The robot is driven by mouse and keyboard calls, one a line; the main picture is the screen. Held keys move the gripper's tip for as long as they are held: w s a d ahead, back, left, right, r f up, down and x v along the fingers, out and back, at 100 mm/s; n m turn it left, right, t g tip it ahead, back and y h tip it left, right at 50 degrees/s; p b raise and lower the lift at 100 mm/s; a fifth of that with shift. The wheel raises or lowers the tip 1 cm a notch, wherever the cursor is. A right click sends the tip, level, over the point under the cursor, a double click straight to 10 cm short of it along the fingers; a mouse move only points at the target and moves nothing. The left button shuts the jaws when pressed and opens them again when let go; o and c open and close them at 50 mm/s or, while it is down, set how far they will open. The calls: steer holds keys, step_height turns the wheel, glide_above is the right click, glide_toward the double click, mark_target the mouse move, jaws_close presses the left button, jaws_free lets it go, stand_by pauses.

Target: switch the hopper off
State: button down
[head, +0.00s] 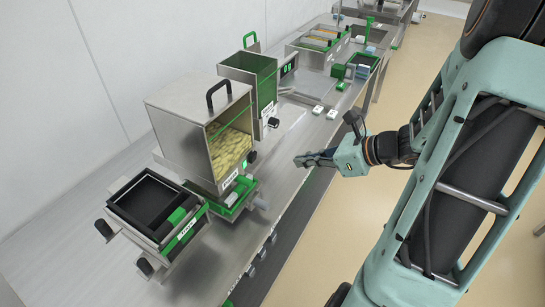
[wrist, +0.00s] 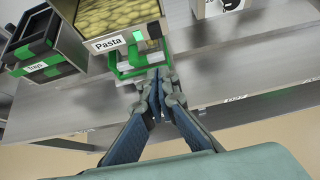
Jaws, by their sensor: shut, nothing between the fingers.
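The hopper (head: 172,123) is a steel box with a clear front full of pasta and a black handle on its lid. In the wrist view its front carries a "Pasta" label (wrist: 110,43). Right of the label is a bright green lit patch (wrist: 138,36), and beside that a dark knob or switch (wrist: 154,30). Its exact position is too small to read. My gripper (head: 299,161) is shut and empty, to the right of the hopper and apart from it in the head view. In the wrist view its closed fingertips (wrist: 157,76) show below the hopper's front.
A green frame (wrist: 128,70) stands under the hopper's front, close to my fingertips in the picture. A black tray holder labelled "Trays" (head: 150,203) is left of the hopper. A second, green-sided hopper (head: 247,77) stands behind. The steel bench (head: 291,135) has clear room before them.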

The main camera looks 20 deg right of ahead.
mark_target(255, 157)
steer(key=x, duration=0.4)
steer(key=r+x, duration=0.1)
steer(key=x, duration=0.3)
steer(key=w+a+r+x, duration=0.1)
steer(key=x, duration=0.3)
steer(key=shift+w+a, duration=0.3)
steer(key=shift+r, duration=0.1)
steer(key=p, duration=0.1)
steer(key=r+g+p, duration=0.1)
steer(key=p, duration=0.1)
steer(key=shift+w+a+h, duration=0.25)
steer(key=shift+a+h, duration=0.1)
steer(key=shift+h, duration=0.05)
steer(key=shift+f+b, duration=0.35)
steer(key=shift+f, duration=0.1)
steer(key=shift+r, duration=0.15)
